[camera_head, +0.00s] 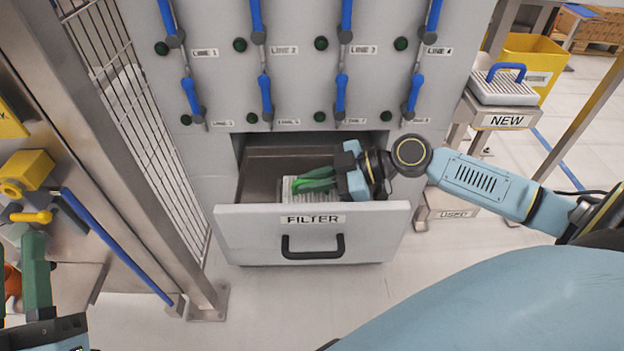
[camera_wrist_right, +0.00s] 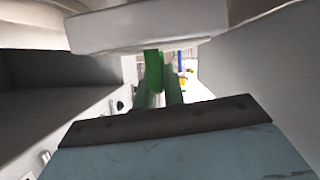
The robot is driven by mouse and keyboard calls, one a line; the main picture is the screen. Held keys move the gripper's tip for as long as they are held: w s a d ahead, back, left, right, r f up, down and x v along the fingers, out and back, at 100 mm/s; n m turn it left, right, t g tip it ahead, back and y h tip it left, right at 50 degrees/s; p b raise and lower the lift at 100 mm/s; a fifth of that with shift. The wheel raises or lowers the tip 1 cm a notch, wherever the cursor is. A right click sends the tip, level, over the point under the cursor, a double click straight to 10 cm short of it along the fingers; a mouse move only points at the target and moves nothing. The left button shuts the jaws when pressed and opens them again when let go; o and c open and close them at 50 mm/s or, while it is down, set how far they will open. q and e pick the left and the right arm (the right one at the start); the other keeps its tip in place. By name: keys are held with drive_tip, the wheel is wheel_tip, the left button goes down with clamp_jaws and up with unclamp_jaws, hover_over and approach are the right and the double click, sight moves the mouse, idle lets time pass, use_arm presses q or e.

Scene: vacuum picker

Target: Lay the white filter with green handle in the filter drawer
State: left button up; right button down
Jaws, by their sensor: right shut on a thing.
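The filter drawer (camera_head: 236,225), labelled FILTER, is pulled open below the valve cabinet. The white ribbed filter (camera_head: 290,194) shows inside the drawer opening, partly hidden by the drawer front and my gripper. Its green handle (camera_head: 313,181) lies between the jaws of my right gripper (camera_head: 340,177), which is shut on it. In the right wrist view the handle (camera_wrist_right: 153,72) runs to the pale filter body (camera_wrist_right: 150,28). I cannot tell whether the filter touches the drawer floor.
A white filter with a blue handle (camera_head: 503,86) sits on the NEW stand (camera_head: 505,120), beside a yellow bin (camera_head: 535,58). A wire mesh fence (camera_head: 140,130) and metal post stand left of the drawer. Blue valve levers (camera_head: 266,98) hang above. The floor before the drawer is clear.

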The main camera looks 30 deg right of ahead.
drive_tip(key=shift+s+f+b, duration=0.15)
drive_tip(key=shift+f+b, duration=0.65)
drive_tip(key=shift+f, duration=0.2)
drive_tip(key=c, duration=1.4)
unclamp_jaws()
wheel_tip(320, 180, up, 10)
drive_tip(key=p, duration=0.4)
drive_tip(key=shift+p, duration=0.35)
